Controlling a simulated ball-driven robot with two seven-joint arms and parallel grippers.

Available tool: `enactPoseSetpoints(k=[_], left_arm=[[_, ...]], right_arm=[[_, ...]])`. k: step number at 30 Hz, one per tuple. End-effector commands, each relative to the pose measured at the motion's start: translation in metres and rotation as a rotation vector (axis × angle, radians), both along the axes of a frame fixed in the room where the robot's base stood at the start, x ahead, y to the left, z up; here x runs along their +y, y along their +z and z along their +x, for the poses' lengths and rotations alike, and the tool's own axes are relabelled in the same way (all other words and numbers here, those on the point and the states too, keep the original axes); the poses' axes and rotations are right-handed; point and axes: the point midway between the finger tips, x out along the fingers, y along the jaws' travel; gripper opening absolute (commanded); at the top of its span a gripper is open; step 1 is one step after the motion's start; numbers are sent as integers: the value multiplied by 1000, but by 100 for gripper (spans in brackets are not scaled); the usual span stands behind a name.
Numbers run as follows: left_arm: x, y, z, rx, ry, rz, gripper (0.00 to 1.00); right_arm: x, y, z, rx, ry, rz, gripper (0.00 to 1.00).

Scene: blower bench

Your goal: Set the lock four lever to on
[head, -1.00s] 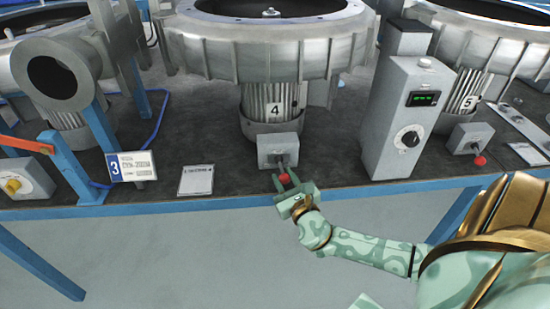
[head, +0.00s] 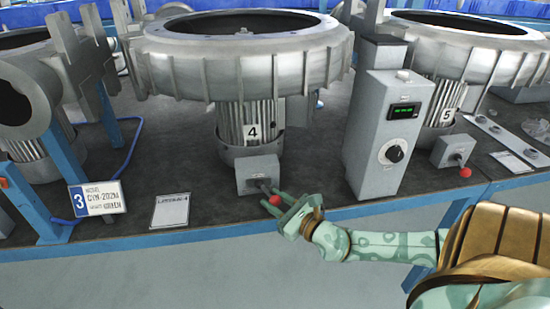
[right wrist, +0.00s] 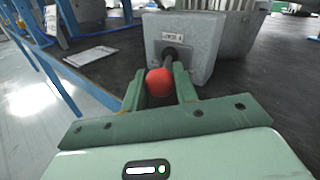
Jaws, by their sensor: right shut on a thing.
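The lock four lever comes out of a grey box (head: 257,175) at the foot of the blower marked 4. It ends in a red ball knob (head: 274,200), which points toward the front and a little right. My right gripper (head: 277,204) is at the knob and shut on the lever. In the right wrist view the red knob (right wrist: 159,82) sits between the two green fingers, and the lever's stem runs back to the box (right wrist: 185,45). The label above the stem is too small to read. My left gripper is out of view.
A tall grey control box (head: 385,130) with a green display and dial stands close right of the gripper. Another red-knobbed lever box (head: 453,150) is by blower 5. The bench's blue front edge (head: 200,234) runs below.

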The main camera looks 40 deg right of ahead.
Motion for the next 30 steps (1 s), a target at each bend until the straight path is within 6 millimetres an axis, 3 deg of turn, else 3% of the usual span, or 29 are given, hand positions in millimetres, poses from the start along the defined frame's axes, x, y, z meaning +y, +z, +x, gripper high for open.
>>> enactPoseSetpoints(k=[3, 4, 6, 17, 23, 30], left_arm=[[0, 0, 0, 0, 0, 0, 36], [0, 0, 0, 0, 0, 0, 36], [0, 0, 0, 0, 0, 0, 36], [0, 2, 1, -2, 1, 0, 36], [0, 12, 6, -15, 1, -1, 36], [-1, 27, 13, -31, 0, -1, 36]], right_arm=[[-1, 0, 0, 2, -1, -1, 0], [-1, 0, 0, 1, -1, -1, 34], [-1, 0, 0, 1, -2, -1, 49], [-1, 0, -7, 2, -2, 0, 49], [-2, 2, -47, 3, -3, -2, 49], [-3, 3, -114, 3, -2, -2, 49]])
